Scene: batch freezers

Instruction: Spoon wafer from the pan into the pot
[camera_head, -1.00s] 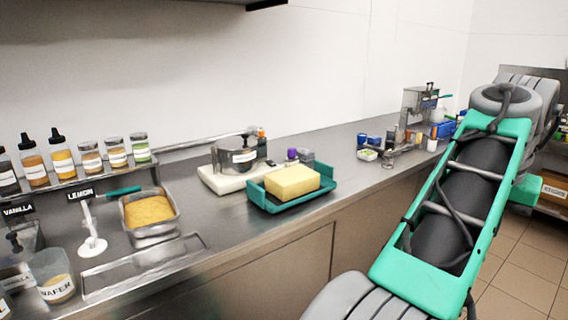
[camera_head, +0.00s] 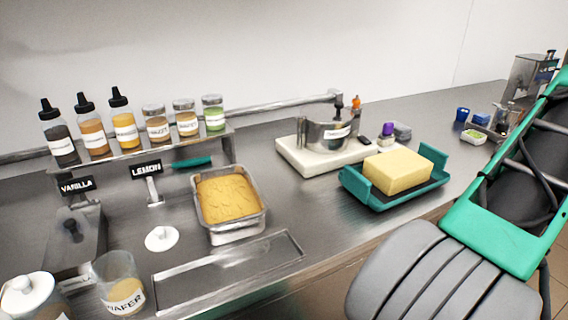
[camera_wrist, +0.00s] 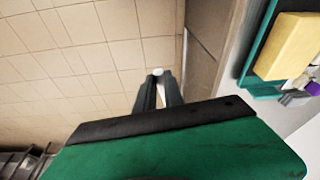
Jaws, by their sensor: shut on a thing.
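A clear cup labelled WAFER (camera_head: 122,284) with tan contents stands at the front left of the counter in the head view. A metal pan (camera_head: 237,232) filled with a yellow-tan mass stands right of it. A small metal pot (camera_head: 328,136) with a white label sits on a white board behind the green tray. Its inside cannot be seen. My gripper (camera_wrist: 158,88) shows in the wrist view above the tiled floor, shut on a thin thing (camera_wrist: 158,71) of which only a pale rounded end shows. It is away from the pan and pot.
A green tray (camera_head: 360,191) holds a yellow block (camera_head: 397,170) near the counter edge; both also show in the wrist view. Several bottles and jars (camera_head: 124,128) line a rack at the back left. An empty shallow metal tray (camera_head: 200,279) lies in front of the pan.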

